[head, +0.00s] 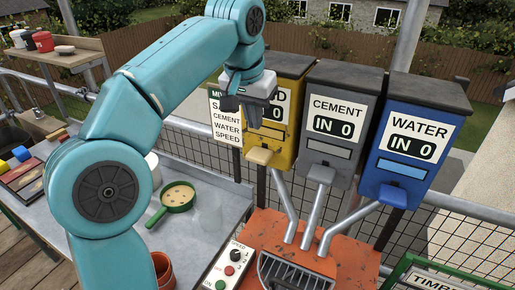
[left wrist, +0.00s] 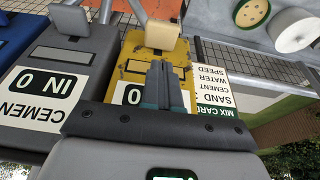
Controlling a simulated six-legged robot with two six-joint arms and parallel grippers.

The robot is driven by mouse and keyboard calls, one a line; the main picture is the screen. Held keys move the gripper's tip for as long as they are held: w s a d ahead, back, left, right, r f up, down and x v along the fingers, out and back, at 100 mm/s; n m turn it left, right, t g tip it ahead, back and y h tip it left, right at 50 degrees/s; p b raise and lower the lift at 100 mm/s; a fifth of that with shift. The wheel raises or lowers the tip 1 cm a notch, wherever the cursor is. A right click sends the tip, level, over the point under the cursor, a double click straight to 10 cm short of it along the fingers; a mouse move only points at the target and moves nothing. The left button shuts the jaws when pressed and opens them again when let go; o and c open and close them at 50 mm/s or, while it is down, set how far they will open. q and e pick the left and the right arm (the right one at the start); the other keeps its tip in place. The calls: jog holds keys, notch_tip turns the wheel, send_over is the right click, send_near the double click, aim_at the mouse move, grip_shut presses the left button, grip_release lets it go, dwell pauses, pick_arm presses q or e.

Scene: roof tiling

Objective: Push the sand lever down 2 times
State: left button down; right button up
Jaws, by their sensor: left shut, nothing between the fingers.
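The yellow sand hopper (head: 290,85) stands left of the grey cement hopper and the blue water hopper. Its beige sand lever (head: 259,156) sticks out low on its front and also shows in the left wrist view (left wrist: 161,36). My left gripper (head: 254,122) is shut and empty, in front of the sand hopper's label and above the lever, apart from it in the picture. In the left wrist view its closed fingers (left wrist: 164,68) point toward the lever. The fingers partly hide the sand counter; a 0 shows beside them. My right gripper is not in view.
The cement lever (head: 319,174) and water lever (head: 393,195) sit to the right; both their counters read IN 0. Metal chutes run down to an orange mixer (head: 345,258). A control box (head: 229,270), green sieve (head: 175,197) and buckets stand on the grey bench.

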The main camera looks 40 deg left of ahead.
aim_at(258, 157)
pick_arm(q)
jog(key=x, duration=0.6)
jog(key=shift+s+d+f+b, duration=0.2)
jog(key=shift+f+b, duration=0.1)
jog(key=shift+f, duration=0.5)
jog(key=shift+s+a+f, duration=0.1)
jog(key=shift+s+f, duration=0.05)
jog(key=shift+f, duration=0.15)
jog(key=shift+w+f, duration=0.1)
jog(key=shift+w, duration=0.15)
notch_tip(258, 157, down, 4)
jog(key=b, duration=0.3)
jog(key=shift+s, duration=0.15)
jog(key=shift+s+r, duration=0.1)
jog(key=shift+r, duration=0.1)
jog(key=shift+f, duration=0.1)
